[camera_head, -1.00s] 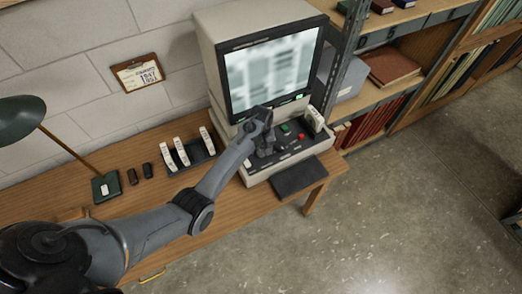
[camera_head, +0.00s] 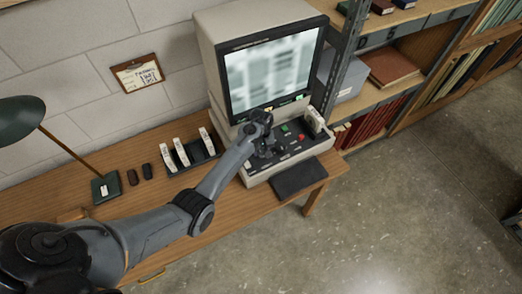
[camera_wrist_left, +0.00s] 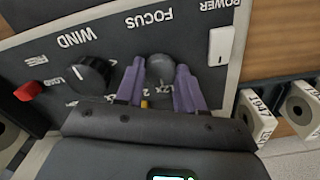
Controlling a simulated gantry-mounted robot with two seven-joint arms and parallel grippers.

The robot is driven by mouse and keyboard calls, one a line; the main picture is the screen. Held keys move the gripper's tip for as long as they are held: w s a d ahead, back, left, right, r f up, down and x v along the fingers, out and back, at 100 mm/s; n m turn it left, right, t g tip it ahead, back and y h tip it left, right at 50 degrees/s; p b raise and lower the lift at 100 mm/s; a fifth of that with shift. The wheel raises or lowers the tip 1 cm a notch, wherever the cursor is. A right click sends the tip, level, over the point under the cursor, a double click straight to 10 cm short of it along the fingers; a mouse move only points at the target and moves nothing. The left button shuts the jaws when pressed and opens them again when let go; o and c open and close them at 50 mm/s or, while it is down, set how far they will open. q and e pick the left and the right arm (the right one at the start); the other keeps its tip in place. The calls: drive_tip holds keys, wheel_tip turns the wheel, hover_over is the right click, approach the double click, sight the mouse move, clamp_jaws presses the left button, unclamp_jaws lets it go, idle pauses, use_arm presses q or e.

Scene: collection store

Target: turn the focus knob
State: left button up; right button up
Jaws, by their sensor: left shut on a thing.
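The focus knob (camera_wrist_left: 160,68), a dark round knob below the printed word FOCUS, sits on the reader's control panel (camera_wrist_left: 118,45). My left gripper (camera_wrist_left: 159,76) has its two purple fingers on either side of the knob and is shut on it. In the head view my left gripper (camera_head: 261,140) is over the left part of the panel and hides the knob. The reader's screen (camera_head: 273,70) shows a blurred grey-white picture. My right gripper is not in view.
The wind knob (camera_wrist_left: 90,75), a red button (camera_wrist_left: 29,91) and a white power switch (camera_wrist_left: 221,46) are close by on the panel. White film boxes (camera_head: 182,151) stand in a rack to the left. A desk lamp (camera_head: 22,117) stands at the far left.

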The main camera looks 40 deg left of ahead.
use_arm(q)
drive_tip(key=shift+r+m+p, duration=0.2)
drive_tip(key=shift+m+p, duration=0.4)
drive_tip(key=shift+p, duration=0.25)
drive_tip(key=shift+m+p, duration=0.95)
drive_tip(key=shift+m, duration=0.15)
drive_tip(key=m+p, duration=0.1)
drive_tip(key=m, duration=0.1)
drive_tip(key=shift+f+m, duration=0.1)
drive_tip(key=shift+m, duration=0.3)
drive_tip(key=shift+m+p, duration=0.55)
drive_tip(key=shift+m, duration=0.05)
drive_tip(key=shift+f, duration=0.1)
drive_tip(key=o, duration=1)
drive_tip(key=shift+o, duration=0.2)
